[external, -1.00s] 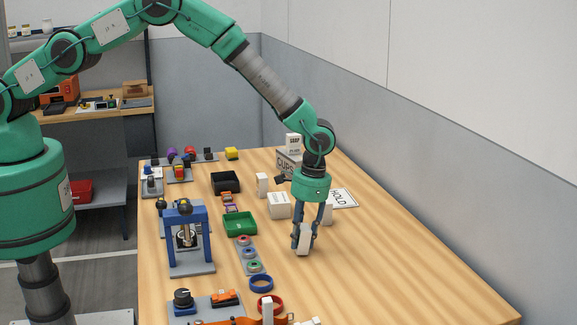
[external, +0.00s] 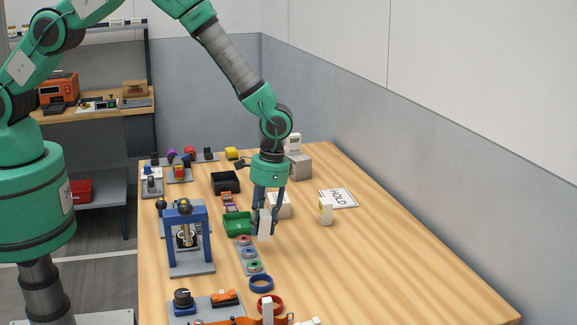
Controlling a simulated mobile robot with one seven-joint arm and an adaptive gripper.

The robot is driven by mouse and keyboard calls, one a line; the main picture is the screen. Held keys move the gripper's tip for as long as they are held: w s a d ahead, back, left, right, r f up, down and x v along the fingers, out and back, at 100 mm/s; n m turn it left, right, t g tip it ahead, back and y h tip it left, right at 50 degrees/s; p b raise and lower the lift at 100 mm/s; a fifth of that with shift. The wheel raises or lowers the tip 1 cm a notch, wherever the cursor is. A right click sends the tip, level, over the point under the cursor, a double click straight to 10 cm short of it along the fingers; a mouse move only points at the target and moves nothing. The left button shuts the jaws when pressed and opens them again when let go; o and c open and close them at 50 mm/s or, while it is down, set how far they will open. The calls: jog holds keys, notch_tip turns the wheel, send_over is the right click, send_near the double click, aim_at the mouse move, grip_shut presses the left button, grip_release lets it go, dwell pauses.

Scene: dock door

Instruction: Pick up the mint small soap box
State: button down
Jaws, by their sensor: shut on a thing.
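My gripper (external: 265,219) points down and is shut on a small pale box (external: 265,229), which is upright between the fingers. The box looks nearly white; I cannot make out a mint tint or its print. It is in front of the green tray's right side and by the strip of coloured rings. It seems to hang above the table, but the height is hard to judge. Another small white box with a yellow mark (external: 325,212) stands to the right, near the HOLD sign. A wider pale box (external: 283,206) is partly hidden behind my gripper.
The green tray (external: 237,224), black bin (external: 226,182) and blue press frame (external: 187,238) stand to the left. A strip with rings (external: 247,255) and a blue ring (external: 261,283) lie in front. The HOLD sign (external: 339,198) lies at right. The table's right front is clear.

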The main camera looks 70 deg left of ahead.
jog(key=shift+s+a+r, duration=0.1)
jog(key=shift+s+a, duration=0.2)
jog(key=shift+s, duration=0.55)
jog(key=shift+s+a+r, duration=0.1)
jog(key=shift+s+a, duration=0.25)
jog(key=shift+s, duration=0.45)
jog(key=shift+s+a+r, duration=0.1)
jog(key=shift+s+a, duration=0.2)
jog(key=shift+s, duration=0.55)
